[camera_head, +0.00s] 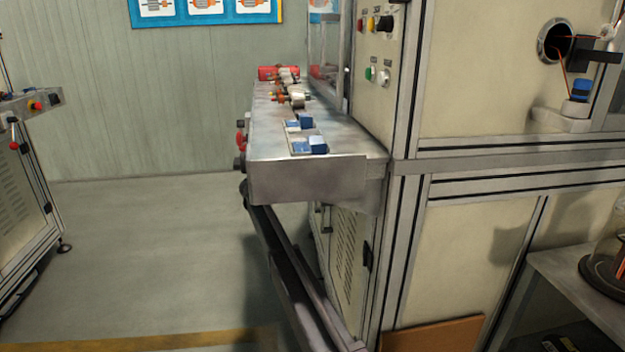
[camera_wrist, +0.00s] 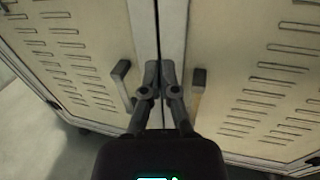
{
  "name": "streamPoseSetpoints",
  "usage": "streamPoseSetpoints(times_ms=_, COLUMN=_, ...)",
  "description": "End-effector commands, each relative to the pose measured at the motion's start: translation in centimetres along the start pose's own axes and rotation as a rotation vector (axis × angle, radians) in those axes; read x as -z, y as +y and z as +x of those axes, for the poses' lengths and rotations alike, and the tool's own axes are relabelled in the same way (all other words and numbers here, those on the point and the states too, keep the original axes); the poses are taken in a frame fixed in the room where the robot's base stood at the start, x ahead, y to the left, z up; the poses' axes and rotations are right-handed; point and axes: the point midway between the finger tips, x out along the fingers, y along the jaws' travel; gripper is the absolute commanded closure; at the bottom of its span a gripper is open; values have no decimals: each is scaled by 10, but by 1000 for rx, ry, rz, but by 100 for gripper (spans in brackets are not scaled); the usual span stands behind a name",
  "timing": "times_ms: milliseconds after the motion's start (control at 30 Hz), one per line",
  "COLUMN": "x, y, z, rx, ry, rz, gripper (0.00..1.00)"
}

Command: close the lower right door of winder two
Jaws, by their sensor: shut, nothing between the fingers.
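In the wrist view, my gripper (camera_wrist: 161,95) is shut and empty, with its fingertips in front of the seam between two vented cream doors. The right door (camera_wrist: 235,60) has rows of slots and a dark upright handle (camera_wrist: 197,88) just right of my fingers. The left door (camera_wrist: 85,45) has a similar handle (camera_wrist: 121,82) just left of them. A dark line runs down the seam; I cannot tell whether the right door is flush or whether my fingertips touch it. In the head view, a vented panel (camera_head: 345,260) shows below the winder's ledge; my gripper is not visible there.
The metal ledge (camera_head: 310,178) juts out above the lower panels, carrying small parts and blue blocks. Another machine (camera_head: 20,200) stands at the left. The floor (camera_head: 150,250) between is clear. A small table (camera_head: 570,275) stands at the right.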

Motion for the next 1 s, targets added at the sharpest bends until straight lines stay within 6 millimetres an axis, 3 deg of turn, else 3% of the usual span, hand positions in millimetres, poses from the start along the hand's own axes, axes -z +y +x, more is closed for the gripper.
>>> streamPoseSetpoints(times_ms=100, x=0, y=5, z=-16, rx=-1, ry=0, rz=0, gripper=100)
streamPoseSetpoints(times_ms=333, x=0, y=8, z=-31, rx=1, ry=1, rz=0, gripper=100)
streamPoseSetpoints(times_ms=1000, x=0, y=8, z=-32, rx=2, ry=1, rz=0, gripper=100)
